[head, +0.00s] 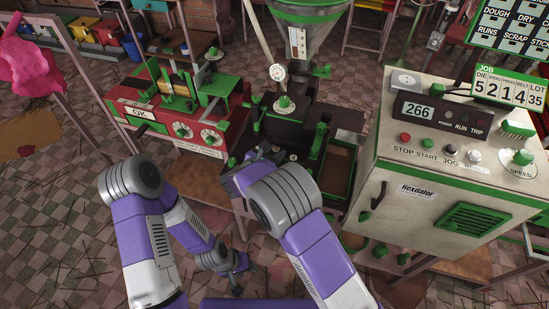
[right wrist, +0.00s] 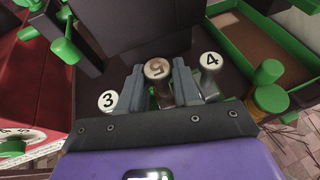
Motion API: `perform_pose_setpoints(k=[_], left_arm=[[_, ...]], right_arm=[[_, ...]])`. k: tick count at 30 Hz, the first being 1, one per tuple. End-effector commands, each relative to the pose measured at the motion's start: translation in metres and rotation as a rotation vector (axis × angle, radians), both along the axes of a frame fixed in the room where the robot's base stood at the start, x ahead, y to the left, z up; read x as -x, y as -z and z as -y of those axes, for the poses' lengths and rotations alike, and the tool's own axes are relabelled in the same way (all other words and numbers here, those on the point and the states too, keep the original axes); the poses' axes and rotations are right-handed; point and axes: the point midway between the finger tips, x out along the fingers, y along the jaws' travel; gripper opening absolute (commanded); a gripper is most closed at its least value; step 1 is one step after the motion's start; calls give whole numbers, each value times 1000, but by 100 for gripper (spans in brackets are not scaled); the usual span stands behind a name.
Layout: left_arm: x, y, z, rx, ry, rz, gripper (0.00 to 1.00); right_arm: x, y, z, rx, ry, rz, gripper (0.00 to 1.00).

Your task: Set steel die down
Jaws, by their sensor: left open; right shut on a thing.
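In the right wrist view my right gripper (right wrist: 157,80) is shut on a die with a round cap marked 5 (right wrist: 158,67). The cap's rim looks brownish, and the 5 appears upside down. A grey die marked 3 (right wrist: 108,100) is to its left and a grey die marked 4 (right wrist: 211,62) to its right. The held die's lower end is hidden, so I cannot tell whether it touches what is below. In the head view my right gripper (head: 274,154) is at the dark extruder, partly hidden by my arm. My left gripper (head: 238,283) is open and empty, low over the floor.
The dark extruder (head: 290,125) has a hopper (head: 305,35) above it. A green-rimmed tray (head: 338,170) is on its right. A red machine (head: 165,125) stands to the left. The control cabinet (head: 440,190) on the right shows 266, and its job board (head: 510,88) shows die 5.

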Motion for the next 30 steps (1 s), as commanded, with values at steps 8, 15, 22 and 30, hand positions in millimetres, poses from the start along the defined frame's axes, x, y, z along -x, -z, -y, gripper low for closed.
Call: perform_pose_setpoints(k=[8, 15, 22, 30], left_arm=[[0, 5, 0, 0, 0, 0, 47], [0, 10, 0, 0, 0, 0, 47], [0, 9, 0, 0, 0, 0, 47], [0, 8, 0, 0, 0, 1, 47]], right_arm=[[-1, 18, 0, -1, 0, 3, 0], [0, 21, 0, 0, -1, 2, 0], [0, 21, 0, -1, -1, -1, 57], [0, 20, 0, 0, -1, -1, 57]])
